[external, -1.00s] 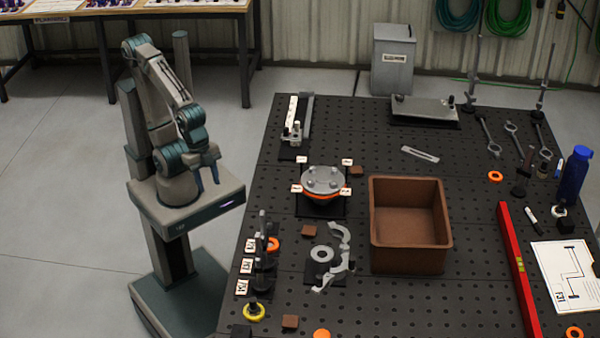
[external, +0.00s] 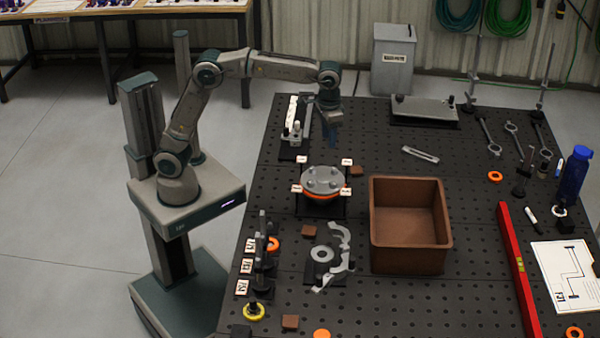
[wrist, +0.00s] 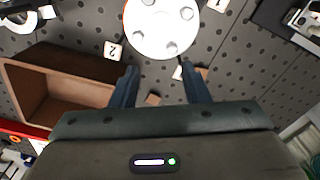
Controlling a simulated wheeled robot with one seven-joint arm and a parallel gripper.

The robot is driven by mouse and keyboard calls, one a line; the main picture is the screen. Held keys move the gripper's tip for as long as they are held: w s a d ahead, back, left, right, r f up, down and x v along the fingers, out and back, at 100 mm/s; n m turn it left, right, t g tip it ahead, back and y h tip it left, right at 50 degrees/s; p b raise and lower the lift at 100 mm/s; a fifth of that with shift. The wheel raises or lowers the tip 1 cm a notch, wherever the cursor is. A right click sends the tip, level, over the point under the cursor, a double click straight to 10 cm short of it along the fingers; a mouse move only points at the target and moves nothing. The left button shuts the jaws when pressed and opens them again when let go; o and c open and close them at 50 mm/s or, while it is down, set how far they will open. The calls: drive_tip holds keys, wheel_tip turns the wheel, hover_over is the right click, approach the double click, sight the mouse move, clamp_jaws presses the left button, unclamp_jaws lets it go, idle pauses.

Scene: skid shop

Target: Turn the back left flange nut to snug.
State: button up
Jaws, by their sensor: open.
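The round grey flange (external: 323,181) with several nuts on its top face sits on a dark stand, with an orange ring under its rim and small white tags around it. In the wrist view the flange (wrist: 161,22) lies at the top, beyond my fingertips, with its nuts visible. My gripper (external: 332,140) is above the table, near the flange's far side, pointing down. In the wrist view my gripper (wrist: 160,72) has its two fingers apart with nothing between them. I cannot tell which nut is the back left one from the tag marks, which are too small to read.
A brown bin (external: 410,262) stands right of the flange. A black rail fixture (external: 296,125) is behind left, close to my gripper. A grey clamp part (external: 335,258) and a tagged rack (external: 262,262) are in front. A red level (external: 520,270) lies at right.

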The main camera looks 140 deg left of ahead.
sight(334, 168)
drive_tip(key=shift+n, duration=0.6)
drive_tip(key=a+f, duration=0.1)
drive_tip(key=f, duration=0.3)
drive_tip(key=a+f, duration=0.1)
drive_tip(key=f, duration=0.4)
drive_tip(key=a+f, duration=0.1)
drive_tip(key=f, duration=0.4)
drive_tip(key=shift+s+a+f, duration=0.1)
drive_tip(key=shift+s+a, duration=0.25)
drive_tip(key=shift+s, duration=0.05)
clamp_jaws()
